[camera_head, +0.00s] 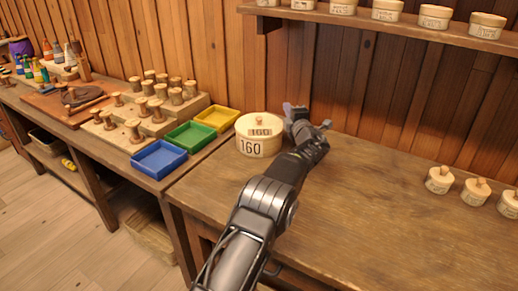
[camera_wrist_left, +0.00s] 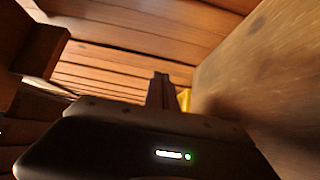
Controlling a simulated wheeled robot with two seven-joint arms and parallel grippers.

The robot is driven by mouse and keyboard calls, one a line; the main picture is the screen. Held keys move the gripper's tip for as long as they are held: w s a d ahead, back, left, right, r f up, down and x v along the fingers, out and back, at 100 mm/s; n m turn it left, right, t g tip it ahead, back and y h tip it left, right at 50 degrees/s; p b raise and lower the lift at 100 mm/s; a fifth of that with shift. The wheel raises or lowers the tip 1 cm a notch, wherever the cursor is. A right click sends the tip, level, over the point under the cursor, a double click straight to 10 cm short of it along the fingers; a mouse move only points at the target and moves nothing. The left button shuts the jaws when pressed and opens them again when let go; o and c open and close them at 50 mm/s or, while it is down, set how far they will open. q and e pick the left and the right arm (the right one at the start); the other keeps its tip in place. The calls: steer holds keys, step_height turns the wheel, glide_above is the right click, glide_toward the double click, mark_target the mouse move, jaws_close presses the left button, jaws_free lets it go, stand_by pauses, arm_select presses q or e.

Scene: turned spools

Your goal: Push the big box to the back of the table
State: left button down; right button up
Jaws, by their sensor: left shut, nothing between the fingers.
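The big box (camera_head: 250,148) is a round cream box with a knobbed lid and the number 160 on its side. It stands upright near the left end of the wooden table (camera_head: 380,210). My left gripper (camera_head: 296,108) is shut and empty, just right of the box and toward the wall. My forearm passes close along the box's right side; I cannot tell whether it touches. In the left wrist view the shut fingers (camera_wrist_left: 160,90) show dark, and the box is not recognisable there. My right gripper is not in view.
Yellow (camera_head: 216,119), green (camera_head: 190,135) and blue (camera_head: 159,158) trays lie on the adjoining left bench, with spools on a stepped stand behind. Several small lidded pots (camera_head: 440,180) stand at the table's right. A shelf (camera_head: 400,27) hangs above. The table's middle is clear.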

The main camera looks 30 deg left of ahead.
arm_select(q)
glide_above(255, 143)
steer(key=v, duration=0.4)
steer(key=f, duration=0.5)
steer(key=shift+s+f, duration=0.1)
steer(key=shift+s, duration=0.3)
steer(key=shift+w+p, duration=0.3)
steer(key=shift+w, duration=0.15)
